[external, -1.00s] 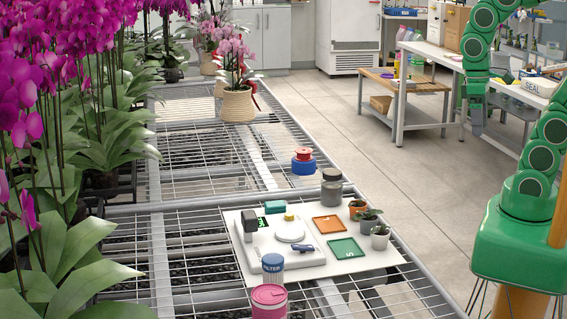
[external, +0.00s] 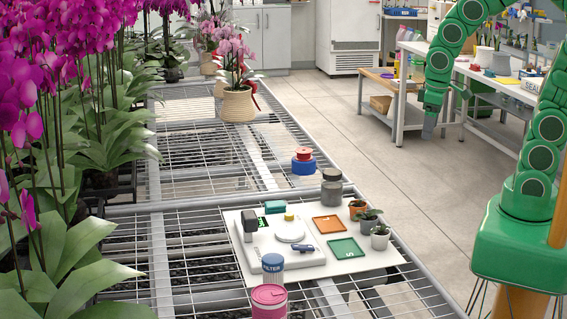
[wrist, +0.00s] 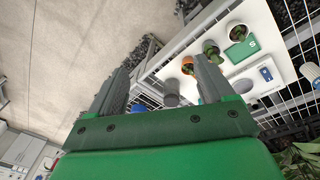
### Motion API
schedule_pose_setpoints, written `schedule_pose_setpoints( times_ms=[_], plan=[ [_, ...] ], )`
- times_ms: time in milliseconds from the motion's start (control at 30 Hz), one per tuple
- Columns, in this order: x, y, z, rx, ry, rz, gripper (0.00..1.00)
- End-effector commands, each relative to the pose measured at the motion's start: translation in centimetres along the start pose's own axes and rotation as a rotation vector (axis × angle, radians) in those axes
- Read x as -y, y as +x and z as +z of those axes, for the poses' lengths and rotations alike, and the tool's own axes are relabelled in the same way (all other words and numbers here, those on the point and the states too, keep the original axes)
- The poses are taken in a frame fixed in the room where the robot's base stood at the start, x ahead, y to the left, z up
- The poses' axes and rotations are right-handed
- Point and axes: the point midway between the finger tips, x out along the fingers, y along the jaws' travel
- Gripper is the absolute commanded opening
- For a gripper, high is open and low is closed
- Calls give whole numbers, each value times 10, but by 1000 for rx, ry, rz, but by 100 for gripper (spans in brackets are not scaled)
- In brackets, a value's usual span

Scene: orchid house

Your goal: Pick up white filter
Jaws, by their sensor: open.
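The white filter (external: 272,270) is a small upright cylinder with a blue cap and the word FILTER on it. It stands at the front left corner of a white board (external: 353,263) on the wire bench. In the wrist view, a blue-and-white cylinder at the right edge (wrist: 311,73) looks like the filter. My gripper (external: 428,135) is high over the aisle, right of and well away from the filter. In the wrist view its two grey fingers (wrist: 160,68) are apart with nothing between them.
A pink-lidded jar (external: 269,302) stands just in front of the filter. A white device (external: 290,232), orange tray (external: 327,224), green tray (external: 344,248), small potted plants (external: 380,237) and a dark grey jar (external: 331,188) are nearby. Orchids (external: 60,150) crowd the left side.

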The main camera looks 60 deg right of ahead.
Motion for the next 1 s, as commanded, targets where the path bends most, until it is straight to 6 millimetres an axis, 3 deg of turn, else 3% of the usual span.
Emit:
schedule_pose_setpoints(
  times_ms=[200, 467, 700, 1000],
  plan=[
    [16, 30, -65, -127, -97, 18, 81],
    [51, 61, -136, -289, -218, 13, 81],
    [99, 89, -191, -438, -336, -25, 81],
    [178, 122, -238, -616, -482, -119, 81]
  ],
)
